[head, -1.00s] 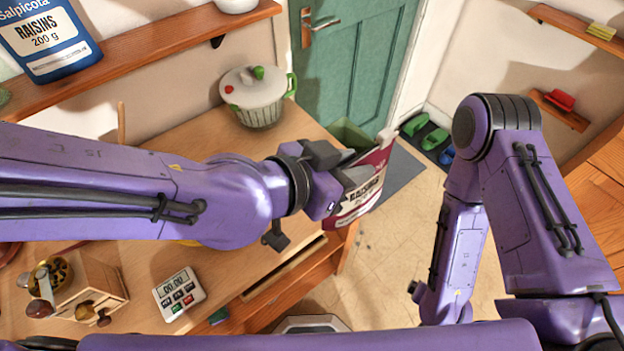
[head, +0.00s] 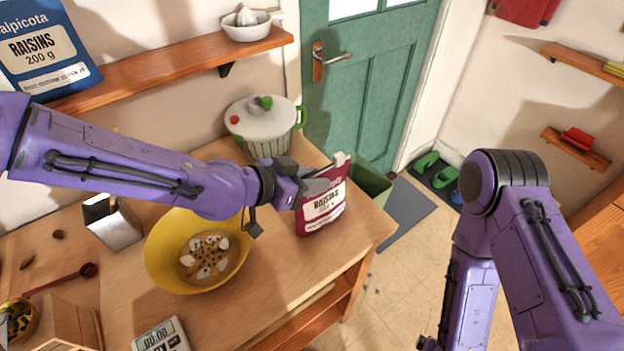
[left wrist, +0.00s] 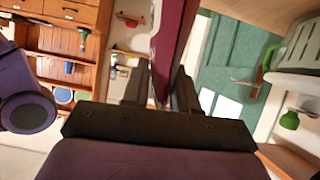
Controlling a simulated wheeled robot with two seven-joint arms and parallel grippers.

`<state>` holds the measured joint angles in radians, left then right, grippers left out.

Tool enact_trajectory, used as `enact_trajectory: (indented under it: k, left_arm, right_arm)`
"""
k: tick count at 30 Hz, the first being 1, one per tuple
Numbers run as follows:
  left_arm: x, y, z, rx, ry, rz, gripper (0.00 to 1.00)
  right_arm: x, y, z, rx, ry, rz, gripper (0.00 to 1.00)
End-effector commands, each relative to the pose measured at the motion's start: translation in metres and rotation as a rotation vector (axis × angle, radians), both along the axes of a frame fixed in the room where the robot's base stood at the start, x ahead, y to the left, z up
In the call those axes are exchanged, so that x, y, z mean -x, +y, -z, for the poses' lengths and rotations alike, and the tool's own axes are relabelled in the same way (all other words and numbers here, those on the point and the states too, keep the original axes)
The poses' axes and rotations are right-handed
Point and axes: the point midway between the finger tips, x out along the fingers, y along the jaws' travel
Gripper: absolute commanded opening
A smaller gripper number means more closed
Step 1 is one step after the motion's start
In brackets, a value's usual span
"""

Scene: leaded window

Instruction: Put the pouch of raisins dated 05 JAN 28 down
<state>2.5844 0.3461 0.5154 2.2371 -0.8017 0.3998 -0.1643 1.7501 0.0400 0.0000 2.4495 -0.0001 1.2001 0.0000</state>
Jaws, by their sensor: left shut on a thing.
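A maroon and cream pouch of raisins (head: 322,212) is upright over the right end of the wooden table in the head view. My left gripper (head: 318,184) is shut on its upper part from the left. Its base looks very close to the tabletop; I cannot tell whether it touches. No date is readable on it. In the left wrist view the pouch (left wrist: 174,42) shows edge-on between the fingers of my left gripper (left wrist: 160,92). My right arm is at the right of the head view, but its gripper is not in view.
The table (head: 265,300) has bare wood in front of the pouch. A white lidded pot (head: 265,128) stands behind it, and a yellow bowl (head: 165,262) is to the left. A green bin (head: 372,182) stands beyond the table's right end. A blue raisins pouch (head: 45,45) is on the shelf.

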Motion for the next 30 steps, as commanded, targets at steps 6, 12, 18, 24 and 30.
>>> enact_trajectory:
  k: [6,12,18,24,30]
  left_arm:
    - [0.0,-0.001,0.005,0.003,-0.003,0.0,0.0]
    - [0.0,0.0,0.01,0.002,-0.002,0.0,0.0]
    - [0.0,0.0,0.008,0.001,-0.002,0.0,0.53]
    - [0.0,0.0,0.004,0.002,-0.002,0.0,0.53]
    - [0.018,0.025,-0.013,0.009,-0.005,-0.002,0.53]
  right_arm:
    - [0.0,0.0,0.0,-0.001,0.001,0.0,0.93]
    - [0.0,0.0,0.003,-0.001,0.001,0.0,0.93]
    - [0.0,0.0,0.002,-0.001,0.001,0.0,0.93]
    - [0.0,0.0,-0.001,-0.001,0.001,0.0,0.93]
    - [0.0,0.0,0.003,-0.001,0.001,0.0,0.93]
